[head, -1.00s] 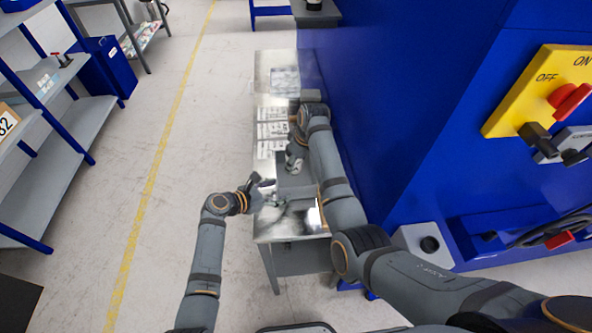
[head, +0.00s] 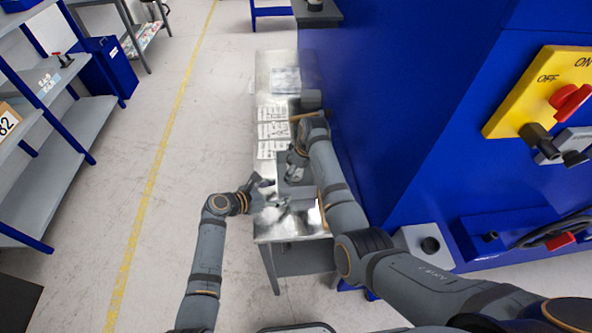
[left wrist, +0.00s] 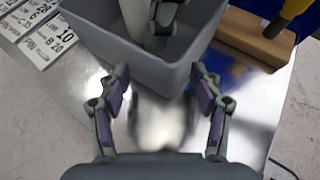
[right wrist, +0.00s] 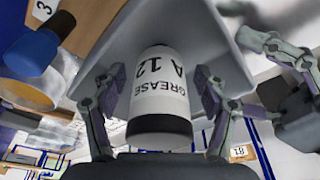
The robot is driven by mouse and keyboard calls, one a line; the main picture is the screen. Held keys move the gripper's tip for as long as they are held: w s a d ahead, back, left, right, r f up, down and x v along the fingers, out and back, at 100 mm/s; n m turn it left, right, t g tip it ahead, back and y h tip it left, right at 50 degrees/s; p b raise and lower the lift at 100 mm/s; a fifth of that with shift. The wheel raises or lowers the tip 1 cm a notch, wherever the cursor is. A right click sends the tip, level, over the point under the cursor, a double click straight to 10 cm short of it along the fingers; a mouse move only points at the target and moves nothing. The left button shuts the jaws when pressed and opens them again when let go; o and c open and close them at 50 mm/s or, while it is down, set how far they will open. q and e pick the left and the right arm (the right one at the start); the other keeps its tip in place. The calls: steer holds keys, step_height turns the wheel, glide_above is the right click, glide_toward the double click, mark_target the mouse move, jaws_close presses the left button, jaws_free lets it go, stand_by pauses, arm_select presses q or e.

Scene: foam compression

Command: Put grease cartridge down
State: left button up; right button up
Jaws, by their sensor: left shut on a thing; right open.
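The grease cartridge (right wrist: 158,95) is white with a black end and is labelled "GREASE A 12". In the right wrist view it lies between the fingers of my open right gripper (right wrist: 157,88). The left wrist view shows its pale body (left wrist: 138,15) inside the grey bin (left wrist: 140,68), with right fingers beside it. Whether it touches the bin floor is hidden. In the head view the bin (head: 303,190) is partly covered by my right arm.
The bin is on a shiny metal table (head: 262,80) with printed label sheets (head: 272,130) further along. A brown box (left wrist: 250,38) sits beside the bin. The tall blue machine (head: 400,110) closes off the right side. Floor is free left of the table.

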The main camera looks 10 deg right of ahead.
arm_select(q)
steer(key=shift+s+d, duration=0.1)
arm_select(e)
steer(key=v, duration=1.2)
steer(key=shift+r, duration=0.2)
arm_select(q)
steer(key=o, duration=0.9)
steer(key=shift+d, duration=0.2)
steer(key=shift+o, duration=0.2)
arm_select(e)
steer(key=shift+d, duration=0.3)
arm_select(q)
steer(key=shift+a, duration=0.15)
arm_select(e)
steer(key=shift+a, duration=0.1)
